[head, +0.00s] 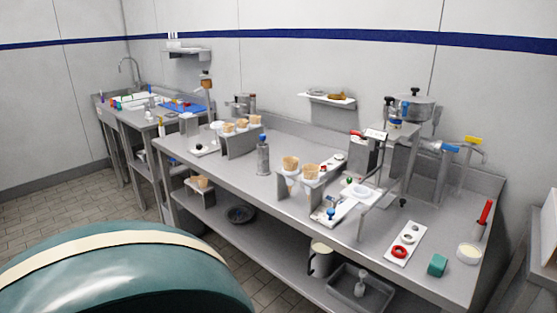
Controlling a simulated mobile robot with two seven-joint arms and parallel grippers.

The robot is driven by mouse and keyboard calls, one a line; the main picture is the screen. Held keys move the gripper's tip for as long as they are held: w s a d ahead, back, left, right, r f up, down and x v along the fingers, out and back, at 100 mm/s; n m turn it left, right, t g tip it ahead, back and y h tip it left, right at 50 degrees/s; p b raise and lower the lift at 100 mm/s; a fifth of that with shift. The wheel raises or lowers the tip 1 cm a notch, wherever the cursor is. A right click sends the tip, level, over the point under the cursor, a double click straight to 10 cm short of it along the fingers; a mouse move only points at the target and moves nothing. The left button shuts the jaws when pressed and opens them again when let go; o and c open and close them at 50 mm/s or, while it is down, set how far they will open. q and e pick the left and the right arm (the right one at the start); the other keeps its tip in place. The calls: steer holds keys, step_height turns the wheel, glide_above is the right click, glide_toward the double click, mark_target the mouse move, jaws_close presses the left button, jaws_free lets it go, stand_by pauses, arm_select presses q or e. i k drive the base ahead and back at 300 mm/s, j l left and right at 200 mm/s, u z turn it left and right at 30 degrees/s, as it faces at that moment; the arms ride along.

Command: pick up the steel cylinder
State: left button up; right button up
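A grey steel cylinder (263,160) stands upright near the front edge of the long steel bench (225,175), with a small blue piece at its top. It is between two metal holders with cones. Another small grey upright cylinder shape (252,104) is farther back, by the wall; I cannot tell exactly what it is. Neither of my grippers is in view, and nothing touches the front cylinder.
One cone holder (240,145) stands left of the cylinder, another (300,190) to its right. A machine with a steel pot (410,108) stands farther right. A green block (437,265) lies at the bench's right end. Bare bench top surrounds the cylinder's base.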

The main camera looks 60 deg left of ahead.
mark_target(263, 169)
steer(key=u, duration=1.9)
steer(key=i+j, duration=0.15)
steer(key=j, duration=0.25)
steer(key=i+j, duration=0.2)
steer(key=j, duration=0.2)
steer(key=i+j, duration=0.15)
steer(key=j, duration=0.25)
steer(key=i+j+z, duration=0.1)
steer(key=j+z, duration=0.3)
steer(key=i+j+z, duration=0.1)
steer(key=j+z, duration=0.25)
